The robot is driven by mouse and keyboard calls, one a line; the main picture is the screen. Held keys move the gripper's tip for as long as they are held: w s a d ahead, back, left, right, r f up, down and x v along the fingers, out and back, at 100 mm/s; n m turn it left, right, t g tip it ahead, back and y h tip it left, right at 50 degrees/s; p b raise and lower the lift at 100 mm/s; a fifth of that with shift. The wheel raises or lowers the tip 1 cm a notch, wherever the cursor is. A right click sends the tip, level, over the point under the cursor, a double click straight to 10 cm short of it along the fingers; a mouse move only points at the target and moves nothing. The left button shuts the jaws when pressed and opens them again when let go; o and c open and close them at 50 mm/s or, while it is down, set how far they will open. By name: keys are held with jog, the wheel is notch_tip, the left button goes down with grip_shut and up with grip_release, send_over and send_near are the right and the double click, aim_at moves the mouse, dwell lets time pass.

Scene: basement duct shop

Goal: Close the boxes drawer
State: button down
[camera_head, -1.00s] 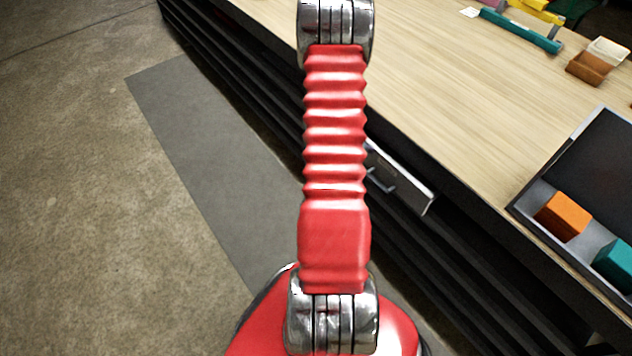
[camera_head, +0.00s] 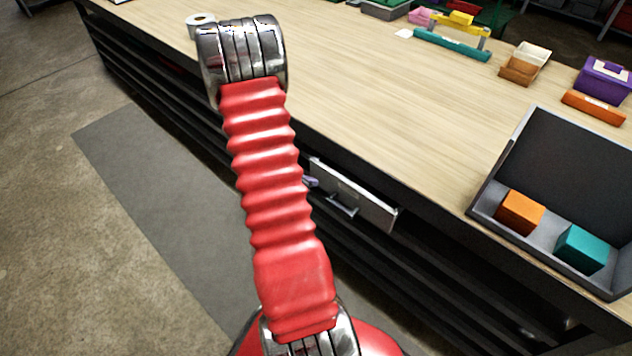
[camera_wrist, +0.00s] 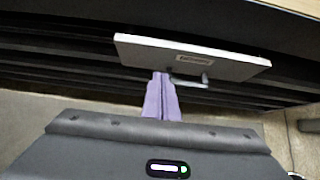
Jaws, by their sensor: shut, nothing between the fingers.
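The drawer (camera_head: 365,205) has a light grey front with a dark handle (camera_head: 342,208) and sits under the worktop's front edge, partly behind my arm. In the wrist view its front (camera_wrist: 215,62) shows a small label and a bar handle (camera_wrist: 188,81). The front stands out from the dark shelving; how far it is pulled out is hard to tell. My gripper (camera_wrist: 161,76) has purple fingers, shut and empty, with their tips at the lower edge of the drawer front, left of the handle. Whether they touch it I cannot tell. A bit of purple finger (camera_head: 311,182) shows in the head view.
The wooden worktop (camera_head: 400,110) lies above the drawer. An open dark box (camera_head: 575,150) on it holds an orange block (camera_head: 520,212) and a teal block (camera_head: 580,250). Dark shelves (camera_head: 430,285) run below. The floor (camera_head: 60,200) at left is clear.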

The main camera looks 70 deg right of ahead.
jog(key=v, duration=0.5)
jog(key=shift+a+r, duration=0.1)
jog(key=shift+r, duration=0.05)
jog(key=c, duration=2.5)
grip_release()
